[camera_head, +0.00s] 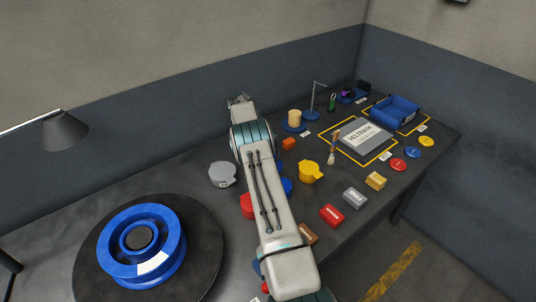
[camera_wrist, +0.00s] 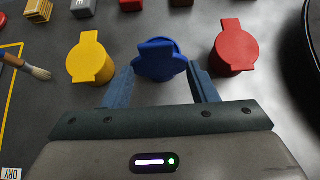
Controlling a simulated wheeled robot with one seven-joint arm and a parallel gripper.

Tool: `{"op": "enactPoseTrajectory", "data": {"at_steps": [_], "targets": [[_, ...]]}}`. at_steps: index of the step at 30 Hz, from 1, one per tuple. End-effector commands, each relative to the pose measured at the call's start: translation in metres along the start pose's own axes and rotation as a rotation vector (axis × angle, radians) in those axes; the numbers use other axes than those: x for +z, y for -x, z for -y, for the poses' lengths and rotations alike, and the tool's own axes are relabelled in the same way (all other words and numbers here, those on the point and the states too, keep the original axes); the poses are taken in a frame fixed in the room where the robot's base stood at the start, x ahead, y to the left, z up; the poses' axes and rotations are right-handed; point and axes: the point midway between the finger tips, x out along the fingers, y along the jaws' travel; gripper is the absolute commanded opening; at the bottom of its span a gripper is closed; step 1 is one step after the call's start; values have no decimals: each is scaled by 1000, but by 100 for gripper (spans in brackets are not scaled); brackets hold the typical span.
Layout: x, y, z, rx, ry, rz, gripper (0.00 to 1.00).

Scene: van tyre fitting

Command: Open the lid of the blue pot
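The blue pot (camera_wrist: 160,58) stands on the dark bench between a yellow pot (camera_wrist: 92,60) and a red pot (camera_wrist: 236,48) in the wrist view. My gripper (camera_wrist: 160,82) is open, with one blue-grey finger on each side of the blue pot. I cannot tell whether the fingers touch it. The gripper's fingertips are hidden there.
The yellow pot (camera_head: 311,171) and red pot (camera_head: 247,206) stand close on either side. A grey pot (camera_head: 222,174) is left of my arm. A brush (camera_head: 332,155) lies beyond the yellow pot. A blue wheel (camera_head: 140,246) sits on a round dark turntable at the left.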

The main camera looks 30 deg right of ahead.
Motion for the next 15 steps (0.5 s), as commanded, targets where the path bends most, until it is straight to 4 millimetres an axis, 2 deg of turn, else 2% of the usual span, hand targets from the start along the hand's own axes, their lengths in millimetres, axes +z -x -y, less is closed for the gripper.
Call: {"op": "enactPoseTrajectory", "data": {"at_steps": [5,13,15], "targets": [[7,6,0,2,-2,-1,53],[38,29,0,1,0,0,53],[42,20,-5,-2,-1,1,53]]}}
